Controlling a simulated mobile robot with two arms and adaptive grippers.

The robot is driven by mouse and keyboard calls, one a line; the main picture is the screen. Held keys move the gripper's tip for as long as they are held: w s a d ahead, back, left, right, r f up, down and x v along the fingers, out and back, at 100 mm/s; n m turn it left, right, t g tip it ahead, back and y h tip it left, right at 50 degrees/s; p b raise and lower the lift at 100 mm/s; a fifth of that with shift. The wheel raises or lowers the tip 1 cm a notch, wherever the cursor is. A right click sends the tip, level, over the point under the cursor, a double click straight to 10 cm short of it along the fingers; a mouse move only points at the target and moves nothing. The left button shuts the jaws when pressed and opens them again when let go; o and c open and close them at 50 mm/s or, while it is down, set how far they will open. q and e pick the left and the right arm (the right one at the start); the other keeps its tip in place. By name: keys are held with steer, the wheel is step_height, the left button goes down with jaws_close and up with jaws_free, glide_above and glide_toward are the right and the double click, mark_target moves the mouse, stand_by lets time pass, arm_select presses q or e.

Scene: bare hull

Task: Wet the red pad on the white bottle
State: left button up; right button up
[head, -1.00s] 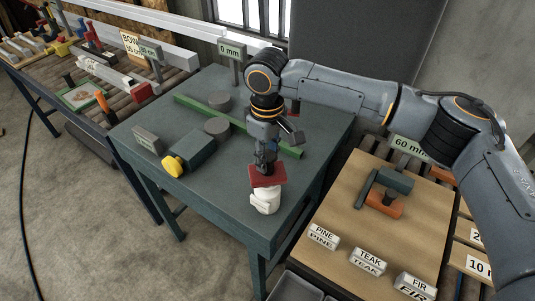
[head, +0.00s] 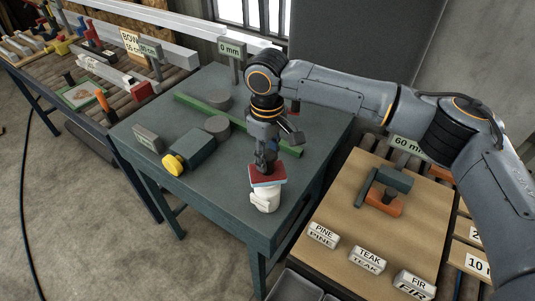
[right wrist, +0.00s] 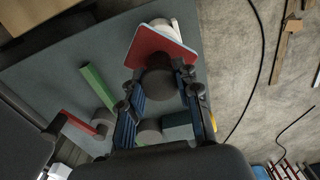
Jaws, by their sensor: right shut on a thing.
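The red pad (head: 267,176) is a flat square with a pale blue lower edge and a dark round knob (right wrist: 160,84). My right gripper (head: 265,163) is shut on that knob. The pad is held over the top of the white bottle (head: 265,199), which stands upright near the front right of the grey-green table. The pad hides the bottle's top, so I cannot tell whether they touch. In the right wrist view the red pad (right wrist: 158,50) covers most of the bottle (right wrist: 172,24). My left gripper is not in view.
The grey-green table (head: 225,220) also holds a long green bar (head: 205,112), grey round blocks (head: 217,126) and a dark block with a yellow end (head: 188,153). A wooden board (head: 345,215) with an orange tool and wood-name blocks lies to the right.

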steer(key=shift+s+f+p, duration=0.15)
steer(key=shift+f+p, duration=0.05)
steer(key=shift+p, duration=0.3)
stand_by(1.6)
step_height(320, 180, up, 7)
steer(key=p, duration=0.8)
steer(key=shift+r, duration=0.2)
stand_by(0.5)
